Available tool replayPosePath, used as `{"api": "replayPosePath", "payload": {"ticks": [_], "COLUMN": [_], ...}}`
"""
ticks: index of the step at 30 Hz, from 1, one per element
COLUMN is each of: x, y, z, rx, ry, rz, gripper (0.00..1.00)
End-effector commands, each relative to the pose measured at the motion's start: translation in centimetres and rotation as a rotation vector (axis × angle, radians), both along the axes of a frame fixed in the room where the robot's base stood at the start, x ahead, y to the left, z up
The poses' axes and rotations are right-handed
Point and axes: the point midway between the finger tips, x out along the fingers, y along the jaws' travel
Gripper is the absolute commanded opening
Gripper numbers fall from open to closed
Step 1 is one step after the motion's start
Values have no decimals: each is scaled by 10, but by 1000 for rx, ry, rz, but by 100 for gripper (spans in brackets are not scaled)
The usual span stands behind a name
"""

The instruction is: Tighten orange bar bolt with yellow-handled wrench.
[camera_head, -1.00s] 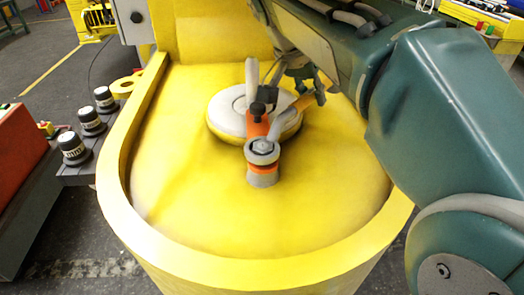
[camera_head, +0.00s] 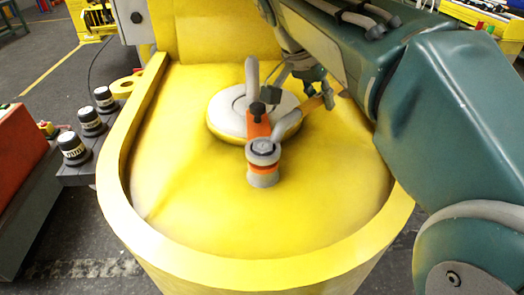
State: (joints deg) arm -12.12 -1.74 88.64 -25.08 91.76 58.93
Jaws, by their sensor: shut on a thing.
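The orange bar (camera_head: 259,127) lies over the front of the round grey-and-yellow disc, inside the yellow tub. Its bolt (camera_head: 262,146) is at the near end, on top of a short grey post with an orange band (camera_head: 263,172). The yellow-handled wrench (camera_head: 308,109) slants up and right from the bolt. Its grey head appears to sit around the bolt, though the exact seating is too small to tell. My gripper (camera_head: 326,97) is shut on the far end of the yellow handle, right of the disc. My arm partly hides the fingers.
A grey upright lever (camera_head: 251,75) stands behind the orange bar, left of my gripper. The yellow tub's raised rim (camera_head: 133,215) surrounds the work area. Several black-and-grey knobs (camera_head: 91,120) stand outside it on the left. The tub floor in front of the post is clear.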

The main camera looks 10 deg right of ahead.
Motion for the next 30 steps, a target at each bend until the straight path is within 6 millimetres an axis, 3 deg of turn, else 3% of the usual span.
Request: {"api": "replayPosePath", "payload": {"ticks": [30], "x": [-9], "y": [-7], "z": [1], "rx": [-1], "ry": [1], "rz": [-72], "gripper": [0]}}
